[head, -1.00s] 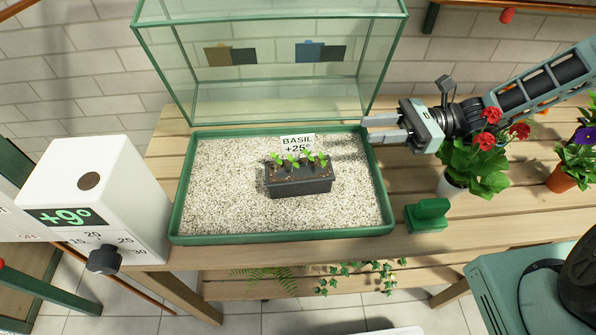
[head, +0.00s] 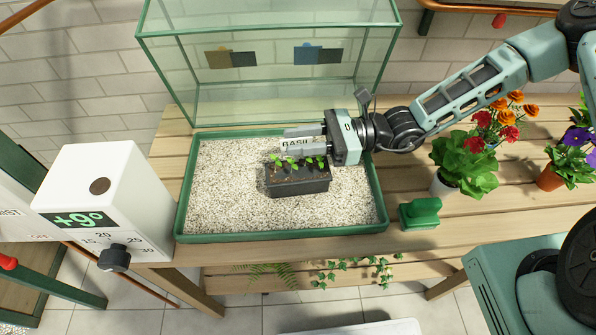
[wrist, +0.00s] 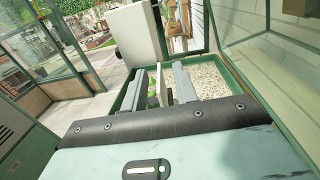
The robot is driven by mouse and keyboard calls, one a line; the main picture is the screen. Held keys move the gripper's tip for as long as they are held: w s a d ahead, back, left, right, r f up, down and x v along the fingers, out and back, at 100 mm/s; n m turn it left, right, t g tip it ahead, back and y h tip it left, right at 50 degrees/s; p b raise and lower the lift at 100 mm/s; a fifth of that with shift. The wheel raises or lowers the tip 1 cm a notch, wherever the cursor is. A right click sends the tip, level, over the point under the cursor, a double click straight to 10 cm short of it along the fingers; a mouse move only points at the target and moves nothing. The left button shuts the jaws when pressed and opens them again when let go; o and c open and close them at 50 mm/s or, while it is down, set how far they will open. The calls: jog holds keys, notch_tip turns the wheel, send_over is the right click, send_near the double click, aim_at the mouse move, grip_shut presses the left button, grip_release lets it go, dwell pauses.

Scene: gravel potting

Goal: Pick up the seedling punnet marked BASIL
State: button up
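The dark seedling punnet (head: 298,182) marked BASIL sits upright on the gravel in the green tray (head: 281,237), with small green seedlings in it. Its white BASIL label (head: 296,143) stands at its back edge, its lower part covered in the head view. My gripper (head: 304,138) is open above the punnet's back edge, coming from the right. In the wrist view the white label (wrist: 162,78) stands between the two fingers of my gripper (wrist: 160,85), and a little green shows beside it. I cannot tell whether either finger touches the label.
A glass case (head: 266,60) stands behind the tray. A white control box (head: 101,200) reading +9° is at the left. A green block (head: 420,213) and potted red flowers (head: 466,163) are at the right. Gravel (head: 222,190) is clear left of the punnet.

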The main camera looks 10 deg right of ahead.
jog(key=shift+a, duration=0.4)
jog(key=shift+c, duration=0.3)
grip_shut()
dwell(0.9)
